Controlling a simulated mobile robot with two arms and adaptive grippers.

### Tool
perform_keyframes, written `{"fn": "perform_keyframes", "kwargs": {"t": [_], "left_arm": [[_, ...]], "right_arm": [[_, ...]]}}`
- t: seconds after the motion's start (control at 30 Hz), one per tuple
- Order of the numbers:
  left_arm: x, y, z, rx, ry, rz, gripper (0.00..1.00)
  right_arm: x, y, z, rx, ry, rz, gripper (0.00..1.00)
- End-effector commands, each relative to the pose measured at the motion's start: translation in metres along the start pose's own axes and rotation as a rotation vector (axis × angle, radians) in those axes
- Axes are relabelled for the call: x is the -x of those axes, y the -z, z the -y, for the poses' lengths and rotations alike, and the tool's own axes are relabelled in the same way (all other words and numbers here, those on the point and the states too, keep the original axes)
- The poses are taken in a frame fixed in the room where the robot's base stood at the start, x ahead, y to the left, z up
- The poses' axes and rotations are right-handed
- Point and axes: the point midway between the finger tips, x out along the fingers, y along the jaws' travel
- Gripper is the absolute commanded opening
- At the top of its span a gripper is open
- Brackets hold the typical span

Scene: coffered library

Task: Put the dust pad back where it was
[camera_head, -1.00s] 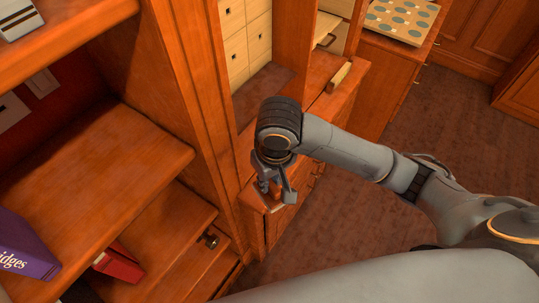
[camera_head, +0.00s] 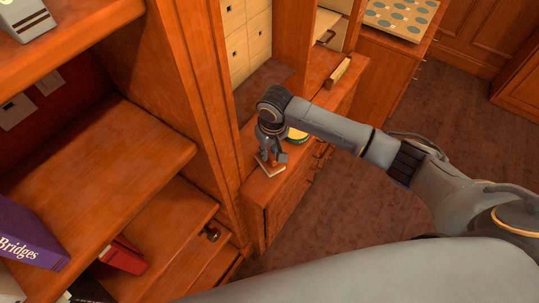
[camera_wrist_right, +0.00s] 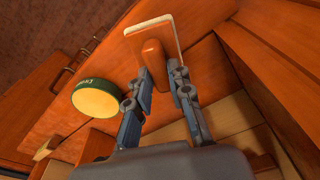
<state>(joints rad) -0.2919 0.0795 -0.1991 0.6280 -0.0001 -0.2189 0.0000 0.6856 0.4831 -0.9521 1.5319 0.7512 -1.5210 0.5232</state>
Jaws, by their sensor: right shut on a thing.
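The dust pad (camera_head: 269,169) has a pale flat base and an orange-brown wooden handle. My right gripper (camera_head: 270,155) is shut on the handle and holds the pad over the low wooden cabinet top (camera_head: 257,184), near its front edge. The right wrist view shows the pad (camera_wrist_right: 153,24) beyond the fingertips of the right gripper (camera_wrist_right: 158,76), with the handle between them. I cannot tell whether the base touches the wood. My left gripper is not in view.
A round green tin with a yellow top (camera_head: 297,134) stands close to the pad; it also shows in the right wrist view (camera_wrist_right: 97,98). A wooden block (camera_head: 339,72) lies farther back. A bookcase post (camera_head: 192,100) rises to the left. Purple (camera_head: 30,236) and red books are on shelves.

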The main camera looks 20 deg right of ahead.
Motion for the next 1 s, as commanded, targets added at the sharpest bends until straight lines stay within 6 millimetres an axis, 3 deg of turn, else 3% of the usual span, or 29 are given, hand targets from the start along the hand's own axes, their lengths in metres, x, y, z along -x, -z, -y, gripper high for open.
{"fn": "perform_keyframes", "kwargs": {"t": [0.2, 0.57, 0.6, 0.7, 1.0], "left_arm": [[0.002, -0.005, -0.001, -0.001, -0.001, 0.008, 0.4], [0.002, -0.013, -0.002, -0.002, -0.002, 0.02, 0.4], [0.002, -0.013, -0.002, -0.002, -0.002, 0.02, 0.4], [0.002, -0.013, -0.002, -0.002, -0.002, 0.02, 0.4], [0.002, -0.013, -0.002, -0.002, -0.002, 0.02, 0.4]], "right_arm": [[-0.025, -0.005, 0.001, 0.0, 0.0, 0.003, 0.0], [-0.029, -0.006, 0.001, 0.001, 0.0, 0.003, 0.0], [-0.029, -0.005, 0.001, 0.001, 0.0, 0.003, 0.26], [-0.029, -0.006, 0.001, 0.001, 0.0, 0.003, 0.43], [-0.027, -0.005, 0.001, 0.001, 0.0, 0.002, 0.43]]}}
